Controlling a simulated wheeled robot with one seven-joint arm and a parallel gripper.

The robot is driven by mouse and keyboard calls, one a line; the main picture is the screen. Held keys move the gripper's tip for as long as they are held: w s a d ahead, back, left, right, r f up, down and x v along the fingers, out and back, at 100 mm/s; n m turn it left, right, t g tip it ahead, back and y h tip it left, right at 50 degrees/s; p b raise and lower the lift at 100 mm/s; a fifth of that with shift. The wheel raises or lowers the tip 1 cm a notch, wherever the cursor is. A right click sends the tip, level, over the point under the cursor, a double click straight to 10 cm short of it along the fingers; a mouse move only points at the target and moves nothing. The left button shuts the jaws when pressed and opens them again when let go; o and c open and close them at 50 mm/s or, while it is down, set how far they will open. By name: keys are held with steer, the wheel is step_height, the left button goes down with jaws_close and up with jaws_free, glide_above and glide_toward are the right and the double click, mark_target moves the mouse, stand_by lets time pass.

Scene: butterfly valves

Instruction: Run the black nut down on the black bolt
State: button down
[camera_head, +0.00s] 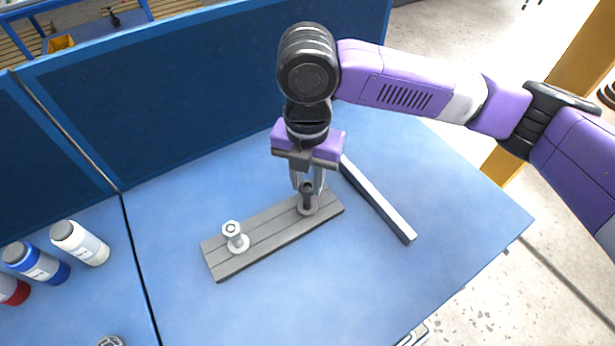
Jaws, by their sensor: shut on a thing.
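The black bolt (307,200) stands upright on a round grey base near the right end of a grey grooved board (265,238). The black nut (307,187) appears as a wider dark piece around the bolt's top. My gripper (309,186) points straight down over this bolt, its two light fingers on either side of the nut and shut on it. The fingers and the small size hide the thread and the exact fit of nut on bolt.
A silver bolt (235,240) with a light nut (231,227) stands on the board's left part. A long grey bar (378,200) lies to the right. A blue panel (200,90) rises behind. The table's front right is clear.

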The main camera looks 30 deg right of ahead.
steer(key=shift+f, duration=0.2)
stand_by(0.6)
steer(key=m+p, duration=0.2)
steer(key=m, duration=0.1)
steer(key=shift+s+r, duration=0.1)
steer(key=shift+r, duration=0.15)
steer(key=m+p, duration=0.3)
steer(key=m, duration=0.1)
steer(key=shift+a+m, duration=0.1)
steer(key=shift+m, duration=0.2)
steer(key=m+p, duration=0.4)
steer(key=m, duration=0.2)
steer(key=shift+r+m+p, duration=0.1)
steer(key=shift+m+p, duration=0.2)
steer(key=m+p, duration=0.2)
steer(key=m, duration=0.1)
steer(key=shift+s, duration=0.1)
steer(key=shift+f+m, duration=0.35)
steer(key=shift+m, duration=0.55)
steer(key=m, duration=0.5)
steer(key=shift+b, duration=0.3)
